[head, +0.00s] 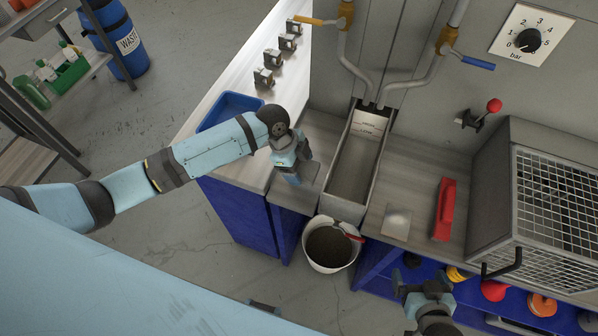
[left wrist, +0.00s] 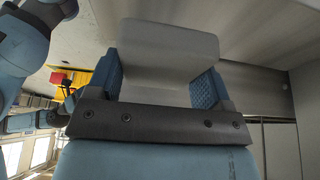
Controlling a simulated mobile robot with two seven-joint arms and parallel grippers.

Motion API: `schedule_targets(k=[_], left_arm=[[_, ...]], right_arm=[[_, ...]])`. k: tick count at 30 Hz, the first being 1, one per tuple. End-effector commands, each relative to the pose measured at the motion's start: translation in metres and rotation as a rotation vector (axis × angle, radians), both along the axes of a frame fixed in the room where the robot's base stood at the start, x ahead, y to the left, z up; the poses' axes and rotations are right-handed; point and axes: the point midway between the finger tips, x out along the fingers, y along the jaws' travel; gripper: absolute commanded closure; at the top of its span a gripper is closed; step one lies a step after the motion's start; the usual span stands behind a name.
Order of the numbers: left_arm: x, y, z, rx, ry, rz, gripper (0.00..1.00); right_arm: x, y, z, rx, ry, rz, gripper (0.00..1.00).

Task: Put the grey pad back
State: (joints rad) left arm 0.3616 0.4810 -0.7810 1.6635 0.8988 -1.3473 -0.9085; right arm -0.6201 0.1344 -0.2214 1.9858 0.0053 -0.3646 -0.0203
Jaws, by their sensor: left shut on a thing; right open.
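My left gripper (head: 293,167) is shut on the grey pad, which shows clearly between the two blue fingers in the left wrist view (left wrist: 168,47). The pad is a smooth, light grey slab with rounded corners. In the head view the gripper is over the worktop just left of the metal trough (head: 353,172), and it mostly hides the pad. I cannot tell whether the pad touches the worktop. My right gripper (head: 423,284) is open and empty, low at the right, in front of the shelf under the worktop.
A pale square plate (head: 396,222) and a red block (head: 444,209) lie right of the trough. A bucket (head: 331,245) stands below the trough. A blue tray (head: 229,108) lies at the left. A mesh cage (head: 557,205) stands at the right. Pipes with levers (head: 477,63) hang above.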

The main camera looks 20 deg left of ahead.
Motion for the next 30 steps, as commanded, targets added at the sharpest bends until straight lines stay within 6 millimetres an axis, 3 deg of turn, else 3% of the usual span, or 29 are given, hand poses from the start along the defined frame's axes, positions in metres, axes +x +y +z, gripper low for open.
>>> schedule_targets(k=[5, 12, 25, 26, 28, 30], left_arm=[[0.0, 0.0, -0.011, 0.001, 0.0, 0.0, 0.48], [0.0, 0.0, -0.042, 0.0, 0.0, 0.001, 0.48], [0.0, 0.0, -0.05, 0.001, -0.001, -0.001, 0.48], [0.0, 0.0, -0.05, 0.001, -0.001, -0.001, 0.22], [0.0, 0.0, -0.049, 0.001, 0.0, -0.001, 0.06], [-0.001, 0.0, -0.05, 0.001, 0.001, -0.001, 0.01]], right_arm=[[0.0, 0.0, 0.001, 0.0, 0.001, -0.001, 0.01], [0.0, 0.0, 0.004, 0.0, 0.001, -0.003, 0.01], [0.0, 0.0, 0.001, 0.001, 0.0, -0.003, 0.01], [-0.001, 0.0, 0.002, 0.001, 0.0, -0.003, 0.01], [-0.001, 0.0, 0.002, 0.001, 0.001, -0.003, 0.01], [-0.001, 0.0, 0.002, 0.001, 0.001, -0.003, 0.01]])
